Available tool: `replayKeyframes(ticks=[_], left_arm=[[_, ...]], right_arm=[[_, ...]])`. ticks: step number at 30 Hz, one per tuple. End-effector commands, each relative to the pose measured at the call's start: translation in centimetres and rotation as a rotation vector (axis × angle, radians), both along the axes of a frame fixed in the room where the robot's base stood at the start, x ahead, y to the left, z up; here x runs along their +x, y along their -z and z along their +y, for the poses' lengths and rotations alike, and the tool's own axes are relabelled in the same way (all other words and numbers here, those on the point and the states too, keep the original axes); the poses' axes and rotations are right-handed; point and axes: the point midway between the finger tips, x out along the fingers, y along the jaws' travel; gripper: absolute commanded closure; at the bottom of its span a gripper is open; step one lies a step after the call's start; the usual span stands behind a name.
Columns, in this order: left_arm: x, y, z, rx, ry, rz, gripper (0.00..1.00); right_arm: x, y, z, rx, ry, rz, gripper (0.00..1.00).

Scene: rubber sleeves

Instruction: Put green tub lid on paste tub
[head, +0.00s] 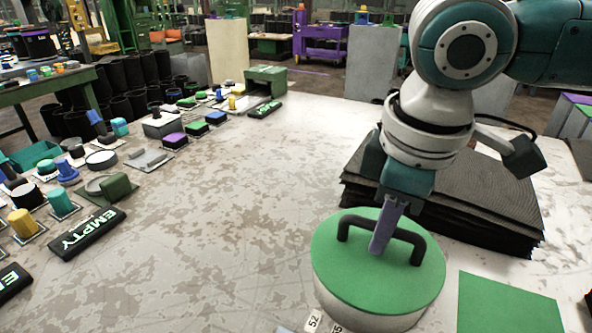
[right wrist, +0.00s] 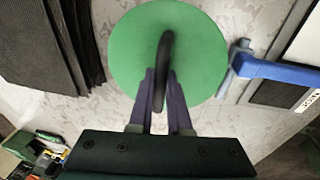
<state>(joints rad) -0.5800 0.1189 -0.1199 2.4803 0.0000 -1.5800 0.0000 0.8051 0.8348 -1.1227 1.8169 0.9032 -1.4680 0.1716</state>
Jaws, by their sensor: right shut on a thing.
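The green tub lid (head: 345,262) is a round green disc with a black arched handle (head: 412,240). It also shows from above in the right wrist view (right wrist: 130,50). My right gripper (head: 380,245) is shut on the handle, with its fingers on either side of the bar, as the right wrist view (right wrist: 162,82) shows. A pale wall, likely the paste tub (head: 365,318), shows directly beneath the lid near the front edge. The lid hides most of it, and I cannot tell whether the lid rests fully on it. My left gripper is not in view.
A flat green square (head: 508,305) lies right of the lid. A stack of dark sheets (head: 490,200) stands behind it. A blue-handled item (right wrist: 275,70) is near the lid in the right wrist view. Several small parts line the left; the table's middle (head: 230,200) is clear.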

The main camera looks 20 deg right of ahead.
Motion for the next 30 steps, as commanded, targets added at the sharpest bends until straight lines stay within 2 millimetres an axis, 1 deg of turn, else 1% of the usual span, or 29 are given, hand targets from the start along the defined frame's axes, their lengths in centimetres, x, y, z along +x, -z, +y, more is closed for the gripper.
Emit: replayKeyframes(ticks=[1,6,9,15,18,20,23,30], left_arm=[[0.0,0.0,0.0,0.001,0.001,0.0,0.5],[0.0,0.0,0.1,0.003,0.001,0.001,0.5],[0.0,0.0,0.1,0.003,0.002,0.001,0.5],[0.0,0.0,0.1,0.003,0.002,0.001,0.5],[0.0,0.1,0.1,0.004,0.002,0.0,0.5],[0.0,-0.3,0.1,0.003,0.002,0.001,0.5],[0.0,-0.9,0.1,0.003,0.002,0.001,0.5],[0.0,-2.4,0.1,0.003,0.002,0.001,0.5]], right_arm=[[0.0,0.1,0.0,0.001,0.0,0.001,0.83],[0.0,0.1,0.0,0.0,0.0,0.0,0.64],[0.0,0.1,0.0,0.0,0.0,0.0,0.54],[0.0,0.0,0.0,0.0,0.0,0.0,0.54],[0.1,-0.3,0.0,-0.001,0.0,-0.002,0.54],[0.0,-1.1,0.0,-0.001,0.0,-0.002,0.54],[-0.3,-3.0,0.1,0.001,0.0,-0.003,0.54],[-1.2,-8.5,0.4,0.001,0.0,-0.004,0.54]])
